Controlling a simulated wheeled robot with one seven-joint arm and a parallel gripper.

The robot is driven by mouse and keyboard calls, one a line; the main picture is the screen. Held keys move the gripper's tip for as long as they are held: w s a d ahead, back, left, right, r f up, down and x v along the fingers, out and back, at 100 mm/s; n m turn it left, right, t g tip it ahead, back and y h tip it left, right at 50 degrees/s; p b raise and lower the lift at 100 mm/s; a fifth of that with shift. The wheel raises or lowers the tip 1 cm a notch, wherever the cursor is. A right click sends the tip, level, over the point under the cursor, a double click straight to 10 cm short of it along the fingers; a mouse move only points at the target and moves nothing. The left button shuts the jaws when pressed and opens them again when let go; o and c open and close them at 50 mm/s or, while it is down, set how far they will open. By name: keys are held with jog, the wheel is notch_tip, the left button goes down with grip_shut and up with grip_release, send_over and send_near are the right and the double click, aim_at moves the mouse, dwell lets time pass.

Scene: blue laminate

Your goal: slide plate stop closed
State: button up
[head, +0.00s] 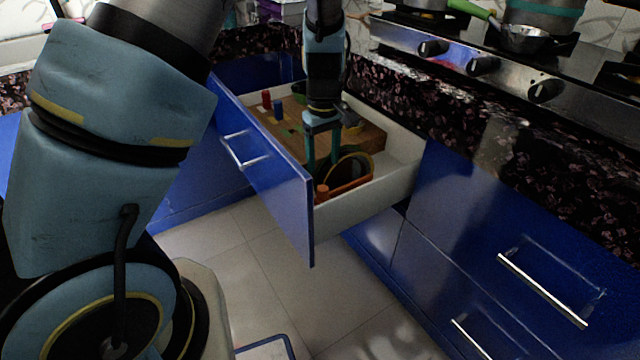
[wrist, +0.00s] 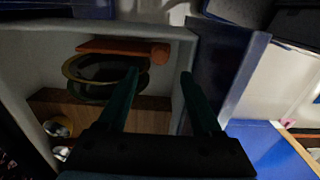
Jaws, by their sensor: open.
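An open drawer (head: 282,195) with a blue front and white inside holds a wooden insert (head: 368,138). Dark plates with a pale rim (head: 352,168) stand on edge near the drawer's near end. An orange bar (head: 350,188) with a round knob (head: 322,190), seemingly the plate stop, lies beside them on the near side. My gripper (head: 322,162) is open and points down into the drawer by the plates. In the wrist view, my gripper (wrist: 157,75) has the orange knob (wrist: 160,54) beyond and between its fingertips, the plates (wrist: 98,72) beside the left finger. Contact is unclear.
Red (head: 266,99) and blue (head: 278,110) pieces stand on the insert's far part. The drawer front's handle (head: 243,150) faces the open floor (head: 262,275). A dark stone counter (head: 480,130) with a stove and pan (head: 524,38) borders the right.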

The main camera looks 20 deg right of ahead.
aim_at(323, 188)
notch_tip(323, 188, down, 10)
jog(key=shift+r+b, duration=0.15)
jog(key=shift+b, duration=0.15)
grip_shut()
dwell(0.5)
dwell(0.9)
